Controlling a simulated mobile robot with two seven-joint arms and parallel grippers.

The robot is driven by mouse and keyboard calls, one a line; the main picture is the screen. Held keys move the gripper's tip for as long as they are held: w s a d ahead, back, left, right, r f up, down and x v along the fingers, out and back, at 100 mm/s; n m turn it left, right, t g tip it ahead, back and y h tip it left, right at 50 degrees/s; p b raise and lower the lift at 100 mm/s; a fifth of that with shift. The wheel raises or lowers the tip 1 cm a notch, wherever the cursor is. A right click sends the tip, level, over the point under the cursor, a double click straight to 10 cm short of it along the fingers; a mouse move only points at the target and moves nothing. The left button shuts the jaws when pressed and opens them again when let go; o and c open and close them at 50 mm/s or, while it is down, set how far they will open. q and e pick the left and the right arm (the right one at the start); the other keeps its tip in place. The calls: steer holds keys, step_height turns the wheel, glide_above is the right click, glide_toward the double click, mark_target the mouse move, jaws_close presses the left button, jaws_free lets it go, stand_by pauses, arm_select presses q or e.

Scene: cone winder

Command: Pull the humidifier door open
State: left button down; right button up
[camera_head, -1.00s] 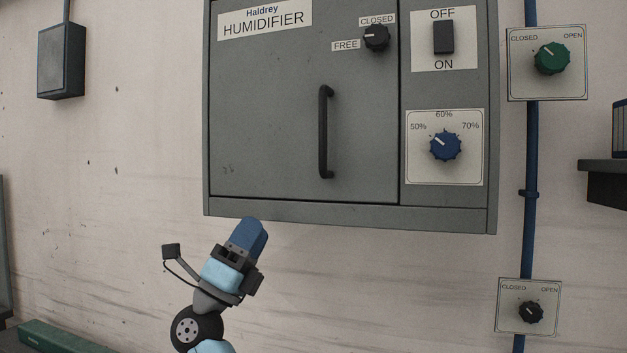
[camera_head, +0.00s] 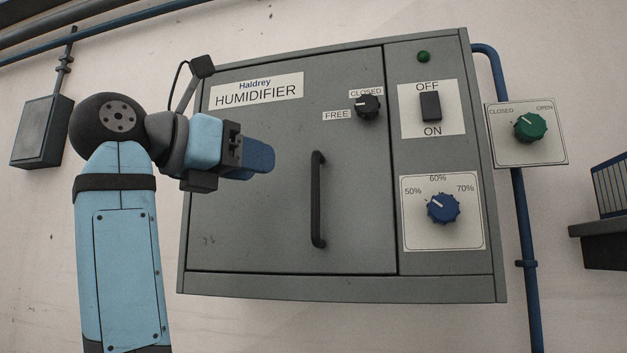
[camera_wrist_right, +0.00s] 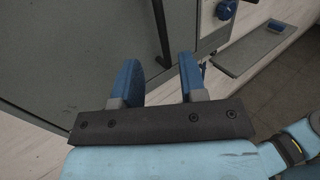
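The grey humidifier door (camera_head: 260,225) is shut, flush with its cabinet. Its black vertical bar handle (camera_head: 317,200) is near the door's right side. In the right wrist view the dark handle (camera_wrist_right: 161,32) shows beyond the fingers, near the gap between them. My right gripper (camera_head: 262,158) is in front of the door's upper left part, left of the handle and apart from it. In the right wrist view its two blue fingers (camera_wrist_right: 160,72) are spread with nothing between them. A black knob (camera_head: 367,107) on the door has its mark pointing left, towards FREE. My left gripper is not in view.
Right of the door are a switch (camera_head: 430,106) and a blue dial (camera_head: 443,208). A green knob plate (camera_head: 527,150) and a blue pipe (camera_head: 527,275) stand further right. A grey box (camera_head: 42,132) hangs at the left. The space before the handle is clear.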

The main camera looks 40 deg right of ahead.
steer(key=d, duration=0.4)
steer(key=w+d, duration=0.1)
steer(key=d, duration=0.6)
steer(key=shift+w+d, duration=0.2)
steer(key=shift+d, duration=0.15)
steer(key=shift+c, duration=0.3)
jaws_close()
